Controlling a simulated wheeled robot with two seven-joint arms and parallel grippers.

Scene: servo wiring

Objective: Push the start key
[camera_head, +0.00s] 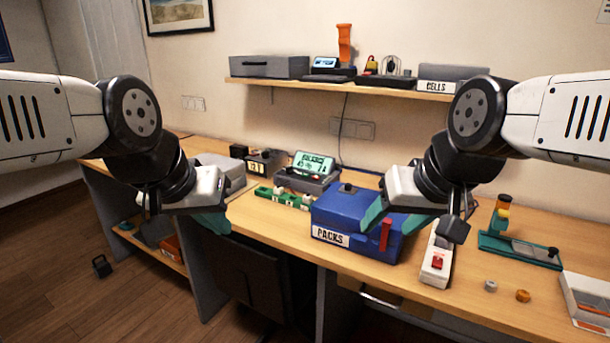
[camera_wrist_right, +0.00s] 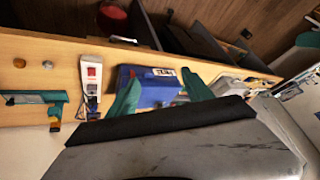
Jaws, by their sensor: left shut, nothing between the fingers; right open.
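A grey device (camera_head: 308,181) with a lit, tilted display (camera_head: 314,163) stands at the back of the bench; the display's lettering is too small to read surely. No key marked start can be made out. My left gripper (camera_head: 212,222) is shut and empty, in front of the bench's front edge and left of the device. My right gripper (camera_head: 396,217) is open and empty, with its teal fingers over the blue PACKS box (camera_head: 340,228). In the right wrist view the fingers (camera_wrist_right: 161,94) are spread apart with the blue box (camera_wrist_right: 155,90) between and beyond them.
A green strip (camera_head: 283,197) with several pale blocks lies in front of the device. A white power strip with a red switch (camera_head: 437,262) lies right of the box. A teal fixture (camera_head: 518,249) and two small rings stand farther right. A shelf (camera_head: 350,88) hangs above.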

